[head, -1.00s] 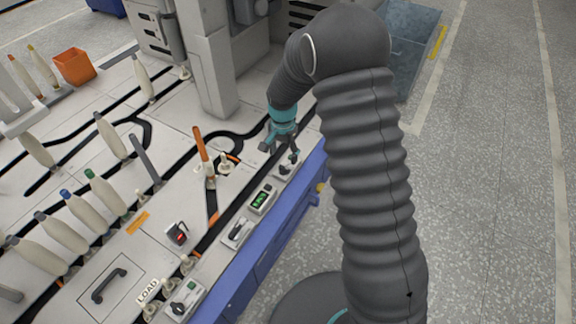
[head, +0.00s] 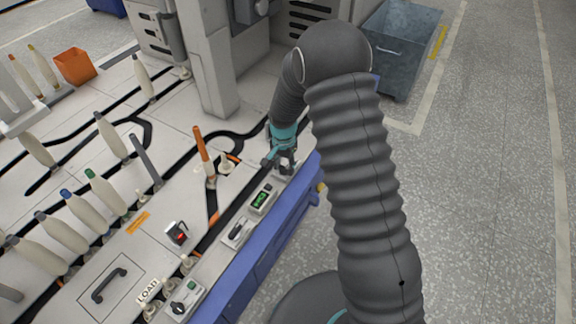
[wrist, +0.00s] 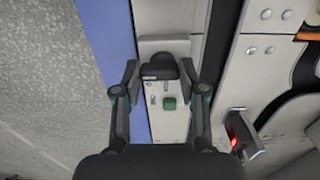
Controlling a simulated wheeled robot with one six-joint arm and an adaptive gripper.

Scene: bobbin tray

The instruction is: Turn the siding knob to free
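A black knob (wrist: 160,68) sits on a light control plate (wrist: 172,128) with a green button (wrist: 169,103). Any lettering on the plate is too small to read, so I cannot tell its name. My gripper (wrist: 159,72) is open, with one finger on each side of the knob and a gap visible on both sides. In the head view my gripper (head: 283,160) is low over the plate at the far end of the row and hides most of it. I cannot tell how far down the fingertips are beside the knob.
An orange lever (head: 203,150) and a small post (head: 226,166) stand left of my gripper.

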